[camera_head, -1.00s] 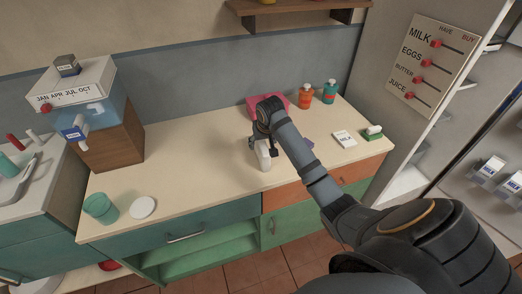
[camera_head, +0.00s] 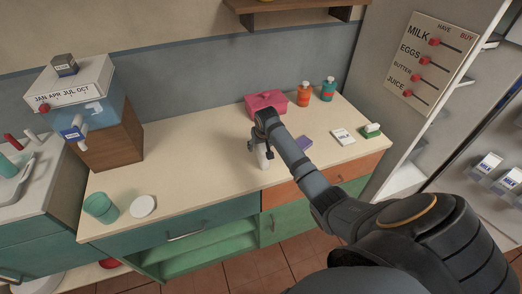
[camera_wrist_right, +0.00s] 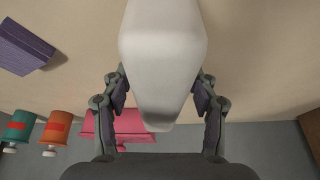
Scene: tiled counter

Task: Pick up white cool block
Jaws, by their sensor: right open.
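The white cool block (camera_head: 263,158) stands on the cream counter (camera_head: 205,170), partly covered by my right gripper. In the right wrist view the white block (camera_wrist_right: 163,55) fills the middle and reaches down between the two fingers. My right gripper (camera_head: 258,144) is over the block. Its fingers in the wrist view (camera_wrist_right: 164,105) are spread, one on each side, with a visible gap to the block on both sides. My left gripper is not in view.
A pink box (camera_head: 266,101) stands behind the gripper, with orange (camera_head: 304,94) and teal (camera_head: 328,89) bottles to its right. A purple block (camera_head: 304,143) lies just right of my arm. A green cup (camera_head: 100,208) and white disc (camera_head: 143,206) are at left. The counter between is clear.

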